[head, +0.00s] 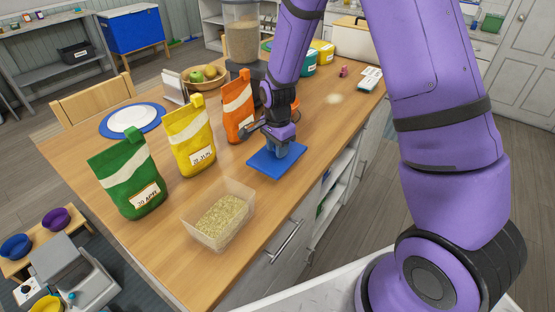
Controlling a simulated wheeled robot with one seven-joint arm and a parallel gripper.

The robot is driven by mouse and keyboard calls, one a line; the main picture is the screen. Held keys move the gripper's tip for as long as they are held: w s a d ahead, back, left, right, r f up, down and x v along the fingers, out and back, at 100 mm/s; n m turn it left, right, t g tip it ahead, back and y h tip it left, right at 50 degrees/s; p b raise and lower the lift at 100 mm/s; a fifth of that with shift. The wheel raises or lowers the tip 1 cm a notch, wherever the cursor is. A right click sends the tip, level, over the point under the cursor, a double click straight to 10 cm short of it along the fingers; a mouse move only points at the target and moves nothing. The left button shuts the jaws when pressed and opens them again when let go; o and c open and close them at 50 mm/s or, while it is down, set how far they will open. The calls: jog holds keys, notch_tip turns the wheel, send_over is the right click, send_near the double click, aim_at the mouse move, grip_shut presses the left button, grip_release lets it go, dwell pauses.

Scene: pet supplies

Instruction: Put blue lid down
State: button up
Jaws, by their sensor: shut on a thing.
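The blue lid (262,165) is a flat square at the middle of the wooden counter, near its front edge. My gripper (279,153) points down at the lid's centre and is shut on it, covering the part it grips. The lid is level and looks at or just above the counter top; I cannot tell whether it touches. A clear open container (222,215) with grain-like feed stands in front and to the left of the lid, apart from it.
Green (126,174), yellow (188,138) and orange (238,107) bags stand left of and behind the lid. A blue-rimmed plate (106,128) and a fruit bowl (204,83) lie farther back. The counter (330,130) is clear right of the lid.

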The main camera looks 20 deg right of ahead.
jog(key=shift+f, duration=2.25)
jog(key=shift+f, duration=0.1)
jog(key=o, duration=0.9)
jog(key=shift+o, duration=0.2)
notch_tip(320, 180, up, 13)
jog(key=shift+f, duration=0.2)
jog(key=s+d+r+n+t, duration=0.1)
jog(key=s+d+r+n, duration=0.15)
jog(key=s+r, duration=0.45)
jog(key=s+d+r+n+t, duration=0.2)
jog(key=s+r+n, duration=0.2)
jog(key=r, duration=0.7)
jog(key=s+d+r+n+t, duration=0.1)
jog(key=s+r+n, duration=0.2)
jog(key=s, duration=0.5)
jog(key=s+d+r+n+t, duration=0.1)
jog(key=s+r+n, duration=0.3)
jog(key=s, duration=0.5)
jog(key=shift+d+n, duration=0.15)
jog(key=shift+n, duration=0.2)
